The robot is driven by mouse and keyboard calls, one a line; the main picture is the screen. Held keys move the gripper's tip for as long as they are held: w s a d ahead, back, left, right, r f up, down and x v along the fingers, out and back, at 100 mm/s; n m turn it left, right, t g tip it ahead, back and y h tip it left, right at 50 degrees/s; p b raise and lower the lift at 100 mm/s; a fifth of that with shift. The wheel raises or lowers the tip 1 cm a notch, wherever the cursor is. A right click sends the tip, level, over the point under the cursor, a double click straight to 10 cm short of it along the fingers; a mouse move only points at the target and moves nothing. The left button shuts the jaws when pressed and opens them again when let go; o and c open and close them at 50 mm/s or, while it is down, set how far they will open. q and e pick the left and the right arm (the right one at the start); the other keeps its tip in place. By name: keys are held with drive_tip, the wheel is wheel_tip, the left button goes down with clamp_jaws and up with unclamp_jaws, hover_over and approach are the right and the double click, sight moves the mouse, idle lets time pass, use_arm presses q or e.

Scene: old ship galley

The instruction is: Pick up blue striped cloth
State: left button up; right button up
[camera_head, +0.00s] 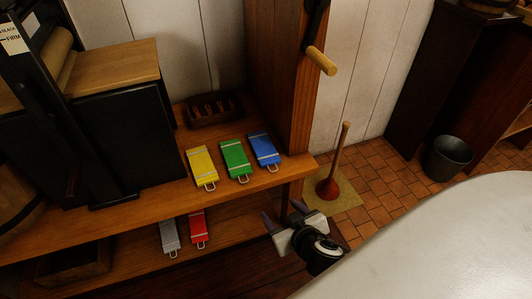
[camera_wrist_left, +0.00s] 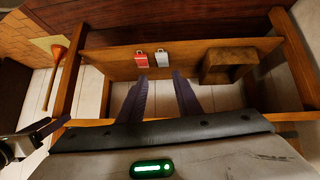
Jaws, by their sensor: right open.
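The blue striped cloth (camera_head: 264,150) lies flat on the upper wooden shelf (camera_head: 150,212) in the head view, right of the green one (camera_head: 235,158) and the yellow one (camera_head: 201,167). It has pale stripes and a metal loop at its front end. My right gripper (camera_head: 284,212) is open and empty, in front of and below the shelf's right end, apart from the blue cloth. My left gripper (camera_wrist_left: 160,75) shows in the left wrist view with its fingers apart and nothing between them. The blue cloth cannot be made out in that view.
Red (camera_head: 198,228) and grey (camera_head: 170,236) cloths lie on the lower shelf. A slotted wooden rack (camera_head: 214,109) stands behind the upper cloths. A wooden post (camera_head: 277,75) rises beside the blue cloth. A plunger (camera_head: 330,180) and a bucket (camera_head: 447,158) stand right; a white surface (camera_head: 440,245) fills the lower right.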

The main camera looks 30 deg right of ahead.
sight(265, 150)
drive_tip(key=w+d+r+t, duration=0.1)
drive_tip(key=w+d, duration=0.1)
drive_tip(key=w+d+r+m+t+h+b, duration=0.1)
drive_tip(key=w+d+r, duration=0.1)
drive_tip(key=w+d+r+m+t+h, duration=0.1)
drive_tip(key=w+d+r, duration=0.1)
drive_tip(key=w, duration=0.1)
drive_tip(key=shift+w+a+t+y, duration=0.15)
drive_tip(key=shift+w+t+y, duration=0.25)
drive_tip(key=shift+w+t, duration=0.25)
drive_tip(key=x, duration=1)
drive_tip(key=shift+w+a, duration=0.15)
drive_tip(key=shift+a, duration=0.1)
drive_tip(key=c, duration=0.9)
